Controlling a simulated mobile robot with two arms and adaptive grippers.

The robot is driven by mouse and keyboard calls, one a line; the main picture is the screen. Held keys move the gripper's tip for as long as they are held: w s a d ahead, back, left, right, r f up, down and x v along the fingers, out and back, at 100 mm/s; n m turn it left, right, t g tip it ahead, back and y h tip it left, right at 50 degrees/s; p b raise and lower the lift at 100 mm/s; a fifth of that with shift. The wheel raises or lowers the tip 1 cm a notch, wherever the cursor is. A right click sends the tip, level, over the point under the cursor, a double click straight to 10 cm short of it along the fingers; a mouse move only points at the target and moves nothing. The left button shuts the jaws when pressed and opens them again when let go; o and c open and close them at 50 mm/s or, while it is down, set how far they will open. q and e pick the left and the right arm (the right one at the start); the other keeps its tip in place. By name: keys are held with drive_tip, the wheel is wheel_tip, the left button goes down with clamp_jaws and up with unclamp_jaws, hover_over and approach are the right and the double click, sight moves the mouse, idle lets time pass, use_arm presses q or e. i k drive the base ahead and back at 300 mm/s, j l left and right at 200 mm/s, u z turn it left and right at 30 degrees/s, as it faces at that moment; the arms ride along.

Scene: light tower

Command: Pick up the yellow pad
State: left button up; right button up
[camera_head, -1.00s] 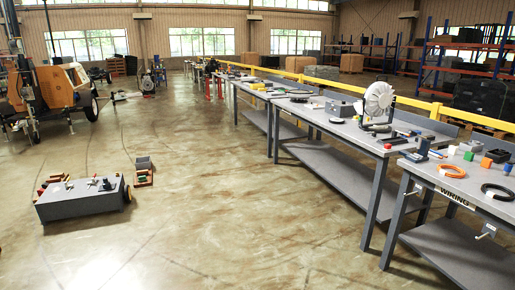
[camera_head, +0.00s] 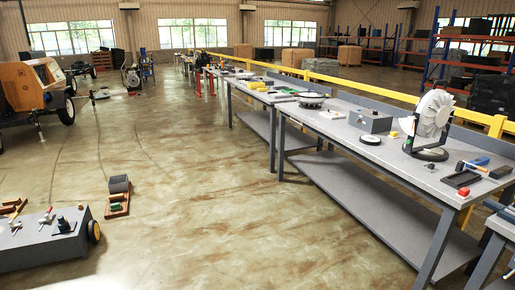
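A small yellow block (camera_head: 394,134), possibly the yellow pad, sits on the grey workbench (camera_head: 345,131) at right, just right of a grey metal box (camera_head: 370,121). It is too small to tell its exact shape. Another yellow item (camera_head: 254,86) lies on the bench farther back; I cannot tell what it is. Neither of my grippers is in view.
A white finned wheel on a stand (camera_head: 432,115), a dark tray (camera_head: 462,179) and hand tools share the near bench. A grey wheeled cart (camera_head: 45,240) stands lower left, beside small bins (camera_head: 118,197). The middle floor (camera_head: 210,190) is clear.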

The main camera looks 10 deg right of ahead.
sight(394, 134)
drive_tip(key=i, duration=1.85)
drive_tip(key=i+j+z, duration=0.1)
drive_tip(key=i, duration=0.85)
drive_tip(key=i+j, duration=0.1)
drive_tip(key=i, duration=1.8)
drive_tip(key=z, duration=0.05)
